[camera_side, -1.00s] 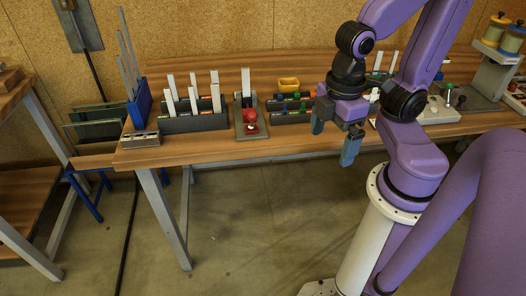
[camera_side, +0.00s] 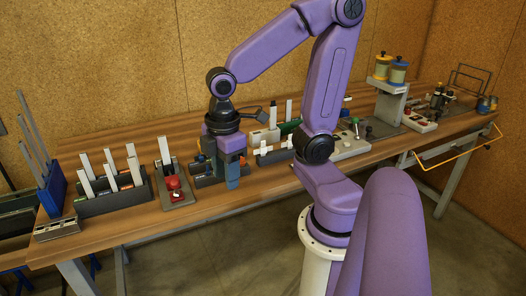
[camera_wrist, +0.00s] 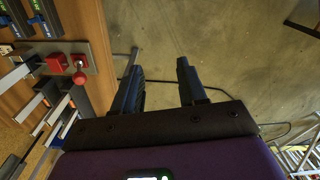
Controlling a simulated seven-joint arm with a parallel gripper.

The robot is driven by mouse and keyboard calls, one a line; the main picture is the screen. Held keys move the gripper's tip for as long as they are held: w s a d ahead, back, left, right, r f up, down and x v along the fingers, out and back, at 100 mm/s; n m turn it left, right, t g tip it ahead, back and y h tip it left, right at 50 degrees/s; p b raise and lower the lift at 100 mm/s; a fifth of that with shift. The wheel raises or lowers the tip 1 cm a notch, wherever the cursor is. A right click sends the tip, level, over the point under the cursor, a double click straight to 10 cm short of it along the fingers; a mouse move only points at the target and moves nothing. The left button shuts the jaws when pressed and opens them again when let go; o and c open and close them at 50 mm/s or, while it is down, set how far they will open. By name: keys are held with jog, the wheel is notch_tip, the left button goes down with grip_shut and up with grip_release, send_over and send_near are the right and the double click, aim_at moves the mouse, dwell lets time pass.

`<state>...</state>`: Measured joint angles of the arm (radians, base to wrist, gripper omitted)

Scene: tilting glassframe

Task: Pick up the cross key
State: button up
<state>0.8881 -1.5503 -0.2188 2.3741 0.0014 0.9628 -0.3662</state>
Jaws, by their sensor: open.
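My gripper (camera_side: 228,176) hangs pointing down over the front part of the bench, to the right of the red knob unit in the side view. In the wrist view its two dark fingers (camera_wrist: 159,68) stand well apart with nothing between them, and grey floor shows beyond them. I cannot pick out the cross key for certain in either view. Small parts on the bench behind my gripper and arm are partly hidden.
A red knob (camera_side: 173,184) on a grey base stands left of my gripper; it also shows in the wrist view (camera_wrist: 79,76). Further left is a dark rack (camera_side: 115,199) with upright pale strips. A pale switch panel (camera_side: 350,148) lies right of my arm. The bench front edge is close.

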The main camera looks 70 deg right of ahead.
jog(key=w+d+r+m, duration=0.1)
jog(key=w+d, duration=0.6)
jog(key=d, duration=0.1)
notch_tip(320, 180, up, 2)
jog(key=m, duration=0.2)
send_over(263, 143)
notch_tip(263, 143, down, 17)
jog(key=shift+d, duration=0.15)
grip_shut()
